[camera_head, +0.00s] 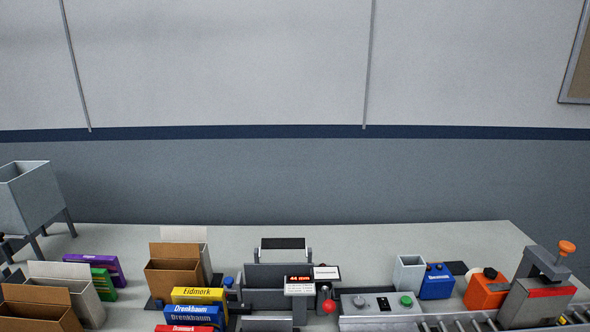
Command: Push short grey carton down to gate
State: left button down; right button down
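Neither of my grippers shows in the head view. No closed carton that is plainly short and grey can be made out. A light grey open-topped carton (88,296) with a raised flap stands at the left. Another greyish carton (206,262) is mostly hidden behind an open brown carton (172,281). A dark grey machine (266,276) with a display reading "44 mm" (299,280) stands at the centre. A grey and red unit (538,300) straddles a roller conveyor (455,323) at the right; I cannot tell which part is the gate.
Yellow (199,296), blue (193,315) and red (187,328) boxes lie left of the machine. Purple (97,267) and green (104,284) boxes stand farther left. A control panel (372,308), small grey bin (408,274), blue device (437,283) and orange device (486,291) stand right.

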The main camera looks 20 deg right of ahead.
aim_at(517, 311)
jog(key=l+u, duration=0.1)
jog(key=l, duration=0.35)
jog(key=k+l, duration=0.15)
jog(key=l, duration=0.25)
jog(key=k+l+u, duration=0.15)
jog(key=l, duration=0.3)
jog(key=l+u, duration=0.1)
jog(key=l, duration=0.35)
jog(key=k+l+u, duration=0.1)
jog(key=l, duration=0.3)
jog(key=k+l, duration=0.15)
jog(key=l, duration=0.25)
jog(key=k+l, duration=0.15)
jog(key=l, duration=0.25)
jog(key=k+l, duration=0.1)
jog(key=l, duration=0.3)
jog(key=k+l, duration=0.15)
jog(key=l, duration=0.25)
jog(key=k+l, duration=0.15)
jog(key=l, duration=0.2)
jog(key=k+l, duration=0.15)
jog(key=l, duration=0.25)
jog(key=k+l, duration=0.1)
jog(key=l, duration=0.3)
jog(key=i+j, duration=0.15)
jog(key=j, duration=0.2)
jog(key=i+j, duration=0.15)
jog(key=j, duration=0.25)
jog(key=i+j, duration=0.15)
jog(key=j, duration=0.2)
